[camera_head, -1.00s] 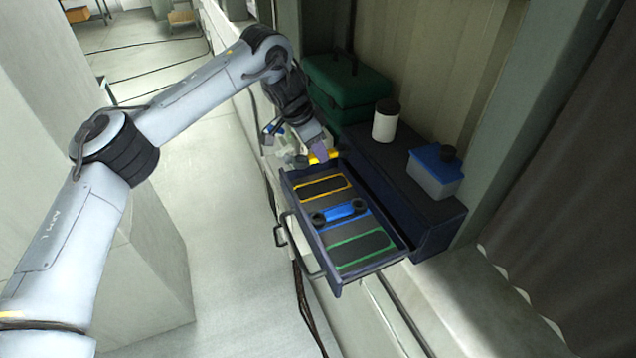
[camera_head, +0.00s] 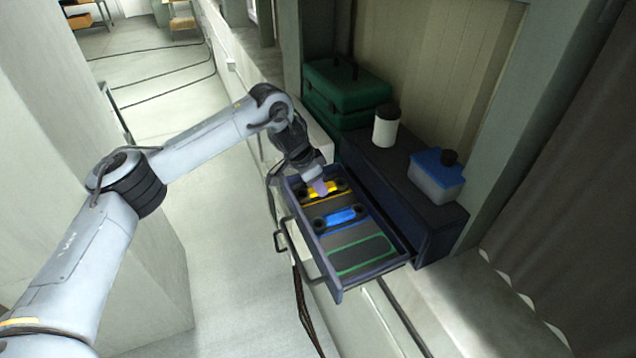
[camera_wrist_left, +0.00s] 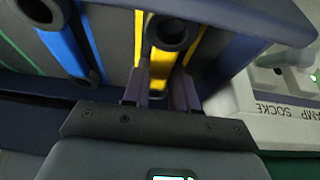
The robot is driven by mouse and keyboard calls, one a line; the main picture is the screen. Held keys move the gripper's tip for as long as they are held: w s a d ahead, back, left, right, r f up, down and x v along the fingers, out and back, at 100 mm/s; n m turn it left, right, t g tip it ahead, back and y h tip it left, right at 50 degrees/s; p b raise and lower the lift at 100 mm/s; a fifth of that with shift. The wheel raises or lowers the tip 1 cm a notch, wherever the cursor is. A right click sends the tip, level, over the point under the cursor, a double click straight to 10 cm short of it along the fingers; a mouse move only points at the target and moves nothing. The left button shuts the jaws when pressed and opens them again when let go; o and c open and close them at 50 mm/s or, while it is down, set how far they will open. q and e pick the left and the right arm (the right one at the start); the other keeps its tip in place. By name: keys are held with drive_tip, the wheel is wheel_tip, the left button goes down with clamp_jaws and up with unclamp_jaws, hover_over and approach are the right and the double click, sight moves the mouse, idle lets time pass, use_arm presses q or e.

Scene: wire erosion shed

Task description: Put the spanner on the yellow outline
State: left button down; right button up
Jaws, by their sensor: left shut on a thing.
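The yellow spanner (camera_head: 334,186) with dark ends is in the far end of the open drawer, over the yellow outline (camera_wrist_left: 138,38). In the left wrist view the yellow spanner (camera_wrist_left: 162,65) lies between the two yellow lines, roughly parallel to them. My left gripper (camera_head: 320,188) is shut on its middle and hides part of it. I cannot tell whether the spanner touches the drawer floor. My right gripper is not in view.
A blue spanner (camera_head: 341,216) lies in the middle of the drawer; the green outline (camera_head: 360,255) is empty. The drawer wall (camera_head: 374,270) surrounds them. On and beside the dark cabinet stand a white jar (camera_head: 386,127), a blue-lidded tub (camera_head: 436,178) and a green toolbox (camera_head: 345,92).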

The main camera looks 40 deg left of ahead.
sight(311, 191)
use_arm(q)
drive_tip(key=c, duration=0.9)
unclamp_jaws()
drive_tip(key=shift+f, duration=0.1)
drive_tip(key=shift+s+a+r, duration=0.1)
drive_tip(key=shift+r, duration=0.45)
drive_tip(key=v, duration=0.4)
drive_tip(key=shift+r+b, duration=0.25)
drive_tip(key=shift+b, duration=0.1)
drive_tip(key=p+v, duration=0.2)
drive_tip(key=v, duration=0.4)
drive_tip(key=shift+s+a+r, duration=0.1)
drive_tip(key=shift+s+r, duration=0.15)
drive_tip(key=shift+r, duration=0.05)
